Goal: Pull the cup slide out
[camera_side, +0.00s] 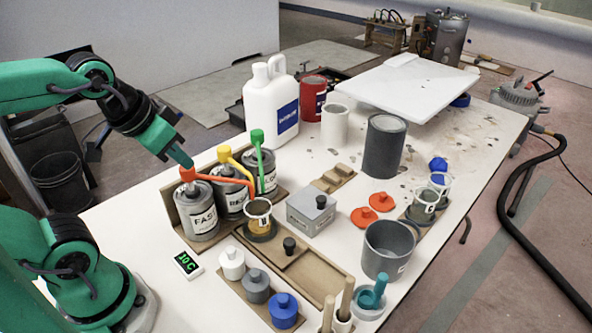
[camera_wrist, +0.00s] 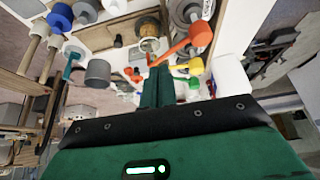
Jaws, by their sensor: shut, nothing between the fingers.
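The cup slide (camera_side: 272,258) is a brown wooden board with a black knob (camera_side: 289,245), set in a wooden frame in front of the pump cans. A small clear cup (camera_side: 258,213) with amber contents stands at its far end on a dark round base, near the pump spouts. The cup also shows in the wrist view (camera_wrist: 149,45). My gripper (camera_side: 183,160) is shut and empty, its tips close above the orange pump head (camera_side: 188,173) of the FAST can (camera_side: 197,212). I cannot tell whether they touch. It is apart from the knob.
Cans with yellow (camera_side: 225,154) and green (camera_side: 257,138) pumps stand beside the FAST can. A grey lidded box (camera_side: 312,213) stands right of the slide. White, grey and blue (camera_side: 284,309) bottles line its front left. A grey pot (camera_side: 388,249) stands farther right.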

